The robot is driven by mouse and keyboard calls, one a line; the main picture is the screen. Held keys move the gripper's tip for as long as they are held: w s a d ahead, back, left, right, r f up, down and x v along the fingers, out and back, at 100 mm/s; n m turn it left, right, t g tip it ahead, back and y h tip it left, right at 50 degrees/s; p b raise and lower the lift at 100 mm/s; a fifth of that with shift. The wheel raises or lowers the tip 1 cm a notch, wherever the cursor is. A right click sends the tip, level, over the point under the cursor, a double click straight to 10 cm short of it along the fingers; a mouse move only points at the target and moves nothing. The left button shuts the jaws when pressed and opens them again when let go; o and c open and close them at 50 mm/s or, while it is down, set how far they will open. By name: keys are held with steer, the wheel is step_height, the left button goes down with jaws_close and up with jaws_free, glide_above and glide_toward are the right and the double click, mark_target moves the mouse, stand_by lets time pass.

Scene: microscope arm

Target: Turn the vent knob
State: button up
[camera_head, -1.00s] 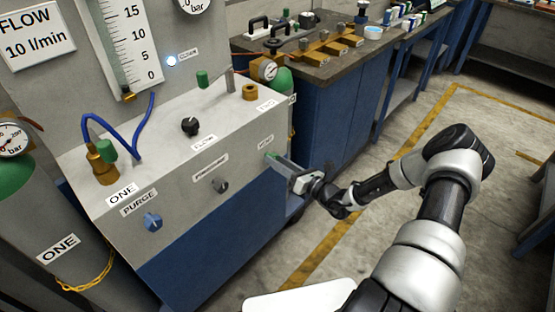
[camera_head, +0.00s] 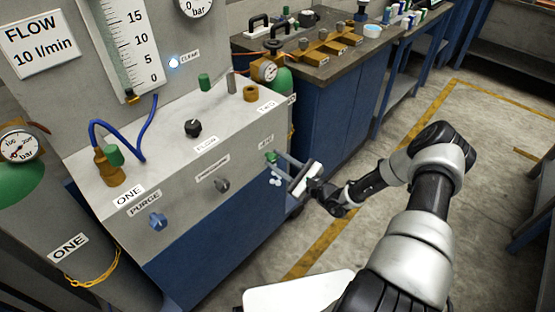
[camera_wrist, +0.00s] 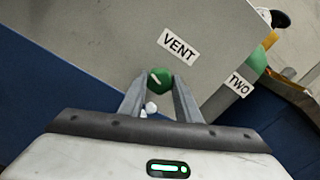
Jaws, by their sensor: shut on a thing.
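The vent knob (camera_wrist: 160,80) is green and round with a white pointer mark, on the cabinet's front face beside the VENT label (camera_wrist: 179,47). My gripper (camera_wrist: 160,90) has one finger on each side of it and is shut on the knob. The mark points obliquely in the wrist view.
The blue PURGE knob (camera_head: 158,221) and a grey knob (camera_head: 222,185) are on the same face to the left. A black knob (camera_head: 193,128) is on top. Cylinder ONE (camera_head: 60,225) stands at the left.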

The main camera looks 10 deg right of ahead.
steer(key=shift+n, duration=1.3)
steer(key=shift+n+p, duration=0.3)
steer(key=o, duration=1.1)
steer(key=shift+c, duration=0.2)
steer(key=shift+d, duration=0.1)
steer(key=p+v, duration=0.1)
steer(key=v, duration=1.6)
steer(key=shift+s, duration=0.15)
